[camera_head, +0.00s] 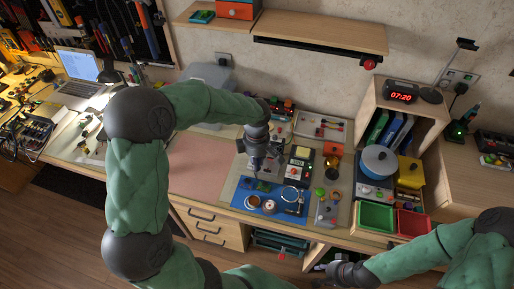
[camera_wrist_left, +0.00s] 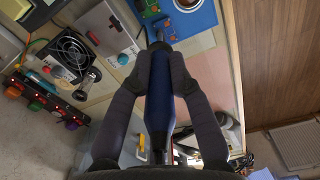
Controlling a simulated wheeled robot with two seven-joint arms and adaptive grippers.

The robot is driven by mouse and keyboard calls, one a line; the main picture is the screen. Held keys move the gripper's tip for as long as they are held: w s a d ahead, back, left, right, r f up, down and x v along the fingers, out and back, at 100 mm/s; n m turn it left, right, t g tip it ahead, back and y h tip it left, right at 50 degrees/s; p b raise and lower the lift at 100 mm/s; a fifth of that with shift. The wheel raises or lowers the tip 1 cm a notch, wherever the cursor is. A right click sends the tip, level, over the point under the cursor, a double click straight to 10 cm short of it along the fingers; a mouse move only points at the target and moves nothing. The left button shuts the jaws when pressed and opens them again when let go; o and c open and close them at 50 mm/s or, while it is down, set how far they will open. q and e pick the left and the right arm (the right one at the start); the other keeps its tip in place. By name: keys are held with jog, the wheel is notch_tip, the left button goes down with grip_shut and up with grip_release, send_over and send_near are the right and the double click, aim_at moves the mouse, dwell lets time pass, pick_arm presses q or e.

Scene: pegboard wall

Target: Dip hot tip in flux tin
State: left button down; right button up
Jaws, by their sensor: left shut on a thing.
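My left gripper (camera_head: 262,168) is above the back of the blue mat (camera_head: 238,199). In the left wrist view, the gripper (camera_wrist_left: 160,60) is shut on a soldering iron with a dark blue handle (camera_wrist_left: 160,95). The iron's far end points toward the blue mat (camera_wrist_left: 197,22); its hot tip is hard to make out. Two small round tins, one silver-rimmed (camera_head: 252,201) and one amber (camera_head: 269,206), stand on the mat. I cannot tell which is the flux tin. Part of one round tin (camera_wrist_left: 187,3) shows at the wrist view's top edge. My right gripper (camera_head: 335,274) is low at the front, its fingers unclear.
A green circuit board (camera_head: 263,186) lies at the back of the mat. A soldering station (camera_head: 298,168) stands to the right. A fan (camera_wrist_left: 72,52) shows in the wrist view. Green (camera_head: 377,217) and red (camera_head: 413,223) bins stand further right. The pink mat (camera_head: 205,165) is clear.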

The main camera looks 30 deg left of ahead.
pick_arm(q)
jog(key=s+d+f+b, duration=0.2)
jog(key=s+f+b, duration=0.2)
jog(key=f, duration=0.3)
jog(key=shift+s+b, duration=0.35)
jog(key=shift+s, duration=0.4)
jog(key=shift+b, duration=0.3)
dwell(1.1)
jog(key=shift+f+b, duration=0.7)
dwell(2.5)
jog(key=shift+r, duration=0.1)
jog(key=shift+r+p, duration=1.65)
jog(key=shift+r, duration=0.8)
